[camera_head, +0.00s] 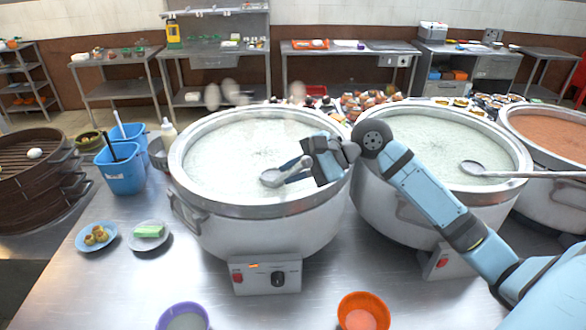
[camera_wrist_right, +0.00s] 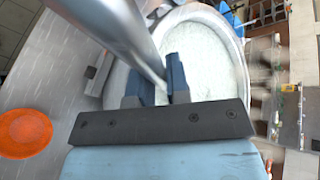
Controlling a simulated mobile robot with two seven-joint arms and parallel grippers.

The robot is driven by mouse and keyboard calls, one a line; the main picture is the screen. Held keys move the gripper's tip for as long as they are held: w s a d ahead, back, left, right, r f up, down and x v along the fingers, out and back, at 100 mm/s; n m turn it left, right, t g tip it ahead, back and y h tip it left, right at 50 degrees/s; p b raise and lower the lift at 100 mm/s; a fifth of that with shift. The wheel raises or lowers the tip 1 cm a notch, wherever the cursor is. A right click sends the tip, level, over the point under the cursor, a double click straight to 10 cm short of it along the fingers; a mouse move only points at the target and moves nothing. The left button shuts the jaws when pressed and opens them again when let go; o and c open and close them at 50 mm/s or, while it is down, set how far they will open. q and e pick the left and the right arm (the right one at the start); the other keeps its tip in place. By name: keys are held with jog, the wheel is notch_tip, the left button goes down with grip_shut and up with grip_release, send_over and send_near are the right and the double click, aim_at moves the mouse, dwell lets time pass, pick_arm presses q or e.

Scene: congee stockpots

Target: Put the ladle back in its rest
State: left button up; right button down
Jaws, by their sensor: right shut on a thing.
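My right gripper (camera_head: 297,172) is over the front-right part of the left congee pot (camera_head: 187,190). It is shut on a metal ladle (camera_head: 271,178), whose bowl shows just left of the fingers, over the white congee. In the right wrist view the ladle's thick silver handle (camera_wrist_right: 118,32) runs from the upper left down between the blue fingers of the right gripper (camera_wrist_right: 160,80). Whether the bowl touches the congee I cannot tell. I cannot make out the ladle's rest for certain. My left gripper is not in view.
A second ladle (camera_head: 474,168) lies over the middle pot (camera_head: 360,197). Blue buckets (camera_head: 120,180) with handles in them stand left of the left pot. Small plates (camera_head: 148,246), a purple bowl (camera_head: 183,312) and an orange bowl (camera_head: 363,304) are on the steel counter (camera_head: 90,290).

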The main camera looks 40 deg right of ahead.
jog(key=c, duration=1)
grip_release()
jog(key=b+v, duration=0.1)
jog(key=v, duration=1.2)
jog(key=shift+s+d+r+b, duration=0.15)
jog(key=shift+s+d+b, duration=0.1)
jog(key=shift+d+b, duration=0.1)
jog(key=shift+a, duration=0.1)
